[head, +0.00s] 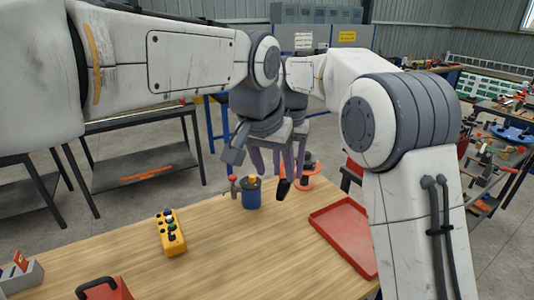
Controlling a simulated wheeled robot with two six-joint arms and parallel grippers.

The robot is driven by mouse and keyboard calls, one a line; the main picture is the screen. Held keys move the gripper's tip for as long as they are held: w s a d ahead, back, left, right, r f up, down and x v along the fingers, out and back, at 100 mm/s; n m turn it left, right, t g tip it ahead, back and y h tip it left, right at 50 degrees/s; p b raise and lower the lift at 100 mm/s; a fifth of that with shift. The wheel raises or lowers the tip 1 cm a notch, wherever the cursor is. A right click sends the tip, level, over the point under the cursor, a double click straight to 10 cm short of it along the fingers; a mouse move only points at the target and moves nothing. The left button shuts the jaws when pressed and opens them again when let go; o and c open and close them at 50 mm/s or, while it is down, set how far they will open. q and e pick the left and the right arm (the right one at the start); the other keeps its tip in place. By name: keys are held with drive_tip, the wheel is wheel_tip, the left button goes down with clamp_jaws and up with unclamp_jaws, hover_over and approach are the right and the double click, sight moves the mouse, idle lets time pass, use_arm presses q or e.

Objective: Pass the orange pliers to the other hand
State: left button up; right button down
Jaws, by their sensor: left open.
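My left gripper (266,162) hangs above the back of the wooden table, fingers pointing down and apart. My right arm reaches in from the right, and its gripper (293,162) is close behind and beside the left one, mostly covered by it. A small black piece (283,188) shows just below the fingers; I cannot tell whether it is part of the pliers or what holds it. I cannot clearly make out the orange pliers; the crowded grippers may hide them.
An orange-red round base (304,184) stands behind the grippers. An orange object (148,174) lies on a distant shelf.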

sight(281, 194)
use_arm(q)
drive_tip(key=x, duration=0.8)
drive_tip(key=shift+f, duration=0.25)
clamp_jaws()
use_arm(e)
drive_tip(key=shift+c, duration=0.6)
unclamp_jaws()
